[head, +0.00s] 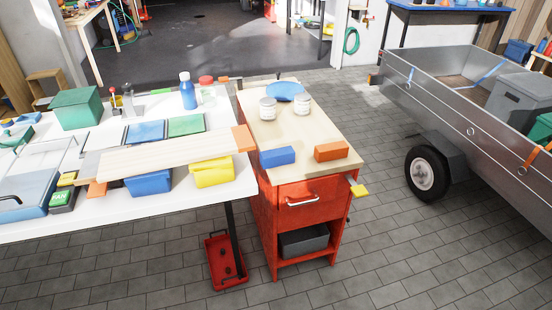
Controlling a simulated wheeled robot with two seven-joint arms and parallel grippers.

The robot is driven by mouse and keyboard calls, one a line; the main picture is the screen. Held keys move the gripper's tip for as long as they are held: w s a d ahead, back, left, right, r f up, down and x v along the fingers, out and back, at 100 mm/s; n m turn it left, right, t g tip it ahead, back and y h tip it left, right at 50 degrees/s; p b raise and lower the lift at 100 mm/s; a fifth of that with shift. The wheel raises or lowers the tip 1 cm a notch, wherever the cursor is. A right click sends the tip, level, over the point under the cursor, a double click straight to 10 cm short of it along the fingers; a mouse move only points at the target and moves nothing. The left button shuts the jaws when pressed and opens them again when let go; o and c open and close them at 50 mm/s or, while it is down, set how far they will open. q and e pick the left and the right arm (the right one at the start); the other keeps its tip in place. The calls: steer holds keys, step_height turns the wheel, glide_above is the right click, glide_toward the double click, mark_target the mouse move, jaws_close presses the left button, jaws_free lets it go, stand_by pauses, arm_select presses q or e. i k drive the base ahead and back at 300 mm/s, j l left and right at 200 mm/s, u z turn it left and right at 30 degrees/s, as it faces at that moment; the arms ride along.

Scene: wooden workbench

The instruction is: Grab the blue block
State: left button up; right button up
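The blue block (278,157) lies flat near the front left edge of the wooden top (292,128) of a red cabinet. An orange block (331,151) lies to its right, with a gap between them. Nothing covers the blue block. Neither of my grippers shows in the head view.
Two white jars (268,108) and a blue rounded item stand behind the blocks. A white table (110,218) with bins, a board (165,154) and bottles adjoins on the left. A metal trailer (455,110) stands right.

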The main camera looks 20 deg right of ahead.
mark_target(282, 156)
steer(key=i+l, duration=0.45)
steer(key=l, duration=0.15)
steer(key=i+l, duration=0.45)
steer(key=l, duration=0.15)
